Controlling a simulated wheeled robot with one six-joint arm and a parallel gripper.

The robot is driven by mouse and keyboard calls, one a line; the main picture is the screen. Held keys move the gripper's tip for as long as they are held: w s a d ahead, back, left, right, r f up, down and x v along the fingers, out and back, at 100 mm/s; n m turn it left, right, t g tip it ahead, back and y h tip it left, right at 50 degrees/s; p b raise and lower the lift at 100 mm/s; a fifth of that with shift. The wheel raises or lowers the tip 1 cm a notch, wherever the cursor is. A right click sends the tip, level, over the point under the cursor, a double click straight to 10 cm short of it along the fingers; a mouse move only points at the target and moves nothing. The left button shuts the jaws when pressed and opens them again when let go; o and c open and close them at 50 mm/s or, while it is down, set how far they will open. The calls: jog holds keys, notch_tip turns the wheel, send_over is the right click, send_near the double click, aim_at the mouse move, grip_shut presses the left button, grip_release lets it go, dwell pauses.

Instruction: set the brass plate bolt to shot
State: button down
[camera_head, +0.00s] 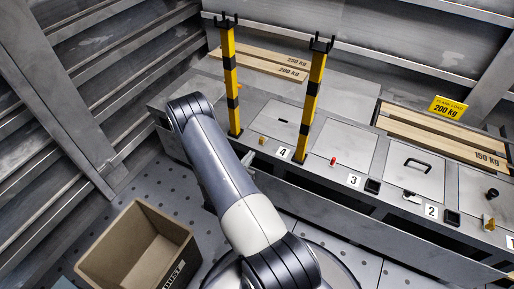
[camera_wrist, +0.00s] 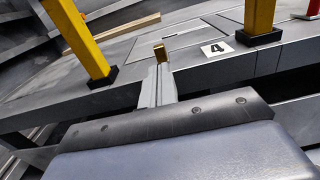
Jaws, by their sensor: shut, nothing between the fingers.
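A small brass piece (camera_head: 263,139) stands on the bench top beside the number 4 label. It also shows in the wrist view (camera_wrist: 160,52), just beyond my fingertips. Another brass-coloured fitting (camera_head: 488,222) stands at the far right near label 1. I cannot tell for certain which is the plate bolt, or its bolt position. My gripper (camera_wrist: 159,68) is shut and empty, its fingers pointing at the brass piece by label 4. I cannot tell whether they touch it. In the head view my gripper (camera_head: 248,158) is partly hidden behind my arm.
Two yellow-black posts (camera_head: 230,85) (camera_head: 313,90) rise from the bench near label 4. A red knob (camera_head: 333,160) and a lid with a black handle (camera_head: 414,172) lie further right. An open cardboard box (camera_head: 110,262) stands on the floor at lower left.

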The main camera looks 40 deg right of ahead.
aim_at(261, 140)
jog(key=shift+b+x, duration=0.5)
jog(key=shift+x, duration=2.55)
jog(key=shift+d, duration=0.1)
jog(key=b+x, duration=0.1)
jog(key=x, duration=0.1)
jog(key=shift+w+d+f, duration=0.1)
jog(key=shift+w+d, duration=0.05)
jog(key=shift+d, duration=0.2)
jog(key=shift+w+d, duration=0.15)
jog(key=shift+d, duration=0.05)
jog(key=shift+r, duration=0.2)
